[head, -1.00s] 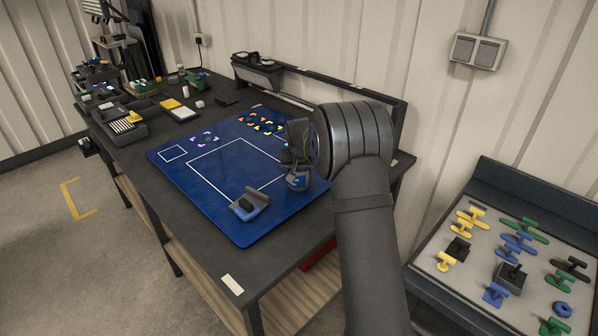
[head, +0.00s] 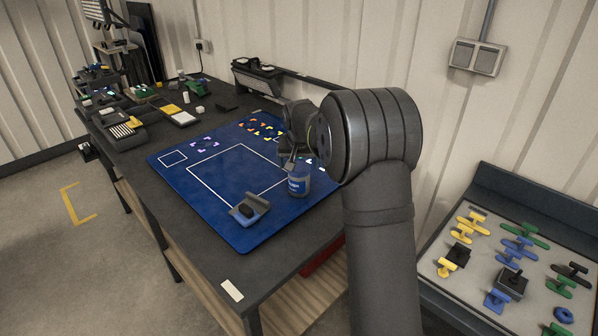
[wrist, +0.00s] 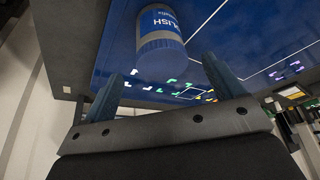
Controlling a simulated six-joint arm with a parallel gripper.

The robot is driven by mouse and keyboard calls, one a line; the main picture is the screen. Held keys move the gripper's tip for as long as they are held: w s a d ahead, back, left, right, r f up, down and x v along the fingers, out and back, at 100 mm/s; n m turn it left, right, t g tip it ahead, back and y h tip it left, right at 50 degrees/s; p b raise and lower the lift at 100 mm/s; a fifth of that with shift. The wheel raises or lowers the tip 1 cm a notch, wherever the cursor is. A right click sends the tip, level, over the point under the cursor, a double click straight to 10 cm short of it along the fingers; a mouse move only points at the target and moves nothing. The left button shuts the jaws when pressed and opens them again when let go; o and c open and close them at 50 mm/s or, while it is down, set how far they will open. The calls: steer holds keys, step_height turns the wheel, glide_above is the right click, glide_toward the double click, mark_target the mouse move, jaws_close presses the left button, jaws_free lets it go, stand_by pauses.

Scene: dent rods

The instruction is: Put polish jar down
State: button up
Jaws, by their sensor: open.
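My gripper (head: 291,150) is just behind and above the jar in the head view, partly hidden by my own arm. In the wrist view the two blue fingers (wrist: 163,80) are spread apart, with the jar beyond their tips and nothing between them.
A blue-and-grey holder with a dark piece (head: 248,209) sits on the mat's front part. Colored corner markers (head: 262,127) lie toward the mat's back. Trays and small parts crowd the bench's far left. A side table with colored pulling tabs (head: 520,245) stands at right.

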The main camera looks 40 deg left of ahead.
mark_target(299, 167)
steer(key=shift+v, duration=1.6)
steer(key=shift+f, duration=0.15)
steer(key=x, duration=1.2)
steer(key=shift+f, duration=0.15)
step_height(299, 167, up, 3)
steer(key=shift+r, duration=0.55)
steer(key=shift+f, duration=0.1)
